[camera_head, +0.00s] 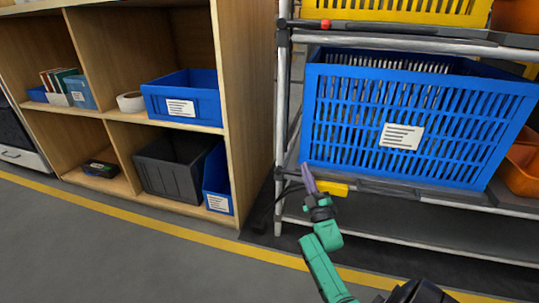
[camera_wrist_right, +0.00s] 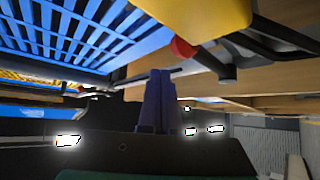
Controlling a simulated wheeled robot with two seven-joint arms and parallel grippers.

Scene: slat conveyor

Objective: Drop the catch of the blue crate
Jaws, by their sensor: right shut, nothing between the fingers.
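The blue crate (camera_head: 405,130) with slatted walls and a white label sits on the rack shelf at right. A small yellow piece (camera_head: 332,187), which looks like the catch, is at the shelf's front edge below the crate's lower left corner. My right gripper (camera_head: 308,174) is shut and empty, its purple fingers pointing up just left of the yellow piece, with a small gap visible. In the right wrist view the fingers (camera_wrist_right: 160,90) are together; the crate (camera_wrist_right: 80,35) is at upper left, and the yellow piece (camera_wrist_right: 205,18) is above with a red knob (camera_wrist_right: 183,48). My left gripper is not seen.
The rack's metal upright (camera_head: 281,120) stands just left of the gripper. A yellow crate (camera_head: 400,10) is above and orange bins (camera_head: 522,165) are at right. A wooden shelf unit (camera_head: 247,110) with bins is at left. The floor in front is clear.

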